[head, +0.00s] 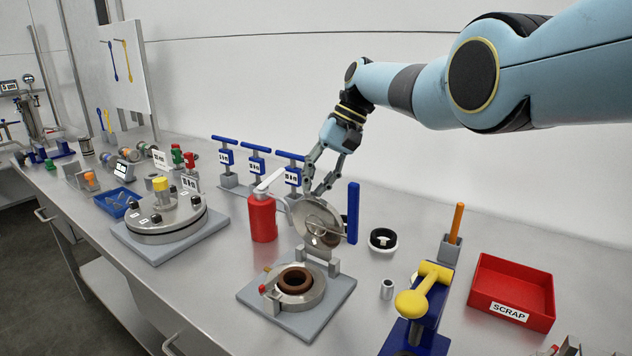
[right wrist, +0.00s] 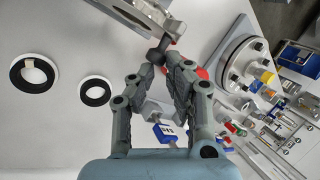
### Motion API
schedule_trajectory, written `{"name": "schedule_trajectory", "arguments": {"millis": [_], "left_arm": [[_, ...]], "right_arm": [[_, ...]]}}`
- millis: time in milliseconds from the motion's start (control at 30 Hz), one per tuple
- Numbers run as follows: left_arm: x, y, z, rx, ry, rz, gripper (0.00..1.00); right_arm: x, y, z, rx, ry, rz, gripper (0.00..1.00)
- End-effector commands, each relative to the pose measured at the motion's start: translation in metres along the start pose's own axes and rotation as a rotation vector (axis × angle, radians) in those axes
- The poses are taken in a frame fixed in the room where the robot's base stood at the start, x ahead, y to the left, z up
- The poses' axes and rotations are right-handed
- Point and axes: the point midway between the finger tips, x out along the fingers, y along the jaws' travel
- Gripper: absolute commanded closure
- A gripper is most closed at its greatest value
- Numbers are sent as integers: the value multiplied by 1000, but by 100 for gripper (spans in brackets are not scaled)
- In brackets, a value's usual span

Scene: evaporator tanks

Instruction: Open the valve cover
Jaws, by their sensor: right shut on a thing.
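The valve cover (head: 318,224) is a round metal disc with a wire-like handle on its face. It stands raised and steeply tilted on a hinge at the back of the valve body (head: 297,284). The valve body sits on a grey plate, and its brown inner ring is exposed. My right gripper (head: 316,192) reaches down from behind and is shut at the upper edge of the cover. In the right wrist view, the fingertips (right wrist: 168,55) close on a small dark part beside the cover (right wrist: 140,12). The exact contact is partly hidden. My left gripper is not in view.
A red bottle (head: 262,217) stands left of the cover, and a blue upright bar (head: 353,212) stands close to its right. A black-and-white ring (head: 383,240), a small metal cylinder (head: 387,289), a yellow-handled blue tool (head: 425,290) and a red scrap bin (head: 511,290) are further right.

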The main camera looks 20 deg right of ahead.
Motion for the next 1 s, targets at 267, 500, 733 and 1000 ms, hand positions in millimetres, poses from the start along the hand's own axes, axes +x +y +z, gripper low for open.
{"name": "schedule_trajectory", "arguments": {"millis": [267,500,733,1000], "left_arm": [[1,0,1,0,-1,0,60],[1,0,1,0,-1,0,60],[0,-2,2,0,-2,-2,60],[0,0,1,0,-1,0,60]], "right_arm": [[20,15,12,16,-43,20,60],[18,14,12,16,-40,19,57],[15,14,10,16,-36,18,57],[-29,11,7,14,-29,17,57]]}}
